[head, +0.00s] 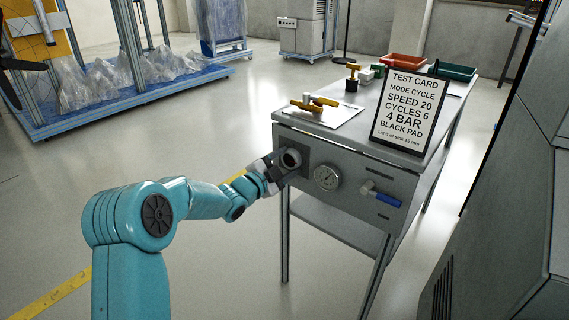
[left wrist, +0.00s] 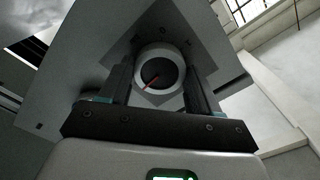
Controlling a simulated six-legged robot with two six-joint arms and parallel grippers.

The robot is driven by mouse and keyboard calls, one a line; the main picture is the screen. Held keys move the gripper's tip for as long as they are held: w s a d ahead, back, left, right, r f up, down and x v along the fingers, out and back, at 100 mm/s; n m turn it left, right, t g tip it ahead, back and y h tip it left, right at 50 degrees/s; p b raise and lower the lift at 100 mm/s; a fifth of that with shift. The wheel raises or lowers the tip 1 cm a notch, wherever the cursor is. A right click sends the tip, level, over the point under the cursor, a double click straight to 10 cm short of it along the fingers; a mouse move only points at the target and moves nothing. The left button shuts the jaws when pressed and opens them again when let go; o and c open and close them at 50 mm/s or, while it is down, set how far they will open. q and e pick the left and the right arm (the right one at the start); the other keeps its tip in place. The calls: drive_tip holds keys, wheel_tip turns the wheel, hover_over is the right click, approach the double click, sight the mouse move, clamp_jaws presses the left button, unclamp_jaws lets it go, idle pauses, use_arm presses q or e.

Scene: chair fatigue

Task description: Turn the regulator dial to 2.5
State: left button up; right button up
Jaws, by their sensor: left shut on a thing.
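The regulator dial (head: 291,158) is a round grey knob with a dark face on the left of the table's front panel. My right gripper is not in view.
A blue-handled valve (head: 381,195) is on the panel further right. The test card (head: 406,112) stands on the tabletop and reads "4 BAR". Brass-coloured fittings (head: 314,103) lie on a white sheet behind the dial. Red (head: 403,64) and green (head: 452,71) bins are at the back.

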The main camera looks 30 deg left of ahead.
use_arm(q)
drive_tip(key=n+p, duration=0.1)
drive_tip(key=n, duration=0.4)
drive_tip(key=n+p, duration=0.2)
drive_tip(key=n, duration=0.3)
drive_tip(key=n+p, duration=0.3)
drive_tip(key=n, duration=0.3)
drive_tip(key=shift+d+n, duration=0.1)
drive_tip(key=shift+n, duration=0.2)
drive_tip(key=shift+n+p, duration=0.9)
drive_tip(key=shift+n, duration=1.4)
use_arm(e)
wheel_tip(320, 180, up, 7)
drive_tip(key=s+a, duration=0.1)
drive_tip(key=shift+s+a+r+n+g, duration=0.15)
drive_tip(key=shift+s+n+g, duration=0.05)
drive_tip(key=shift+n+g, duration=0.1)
use_arm(q)
drive_tip(key=o, duration=1.1)
drive_tip(key=shift+c, duration=0.2)
drive_tip(key=s+a+p, duration=0.1)
drive_tip(key=s+p, duration=0.1)
drive_tip(key=s, duration=1.4)
drive_tip(key=shift+s, duration=0.15)
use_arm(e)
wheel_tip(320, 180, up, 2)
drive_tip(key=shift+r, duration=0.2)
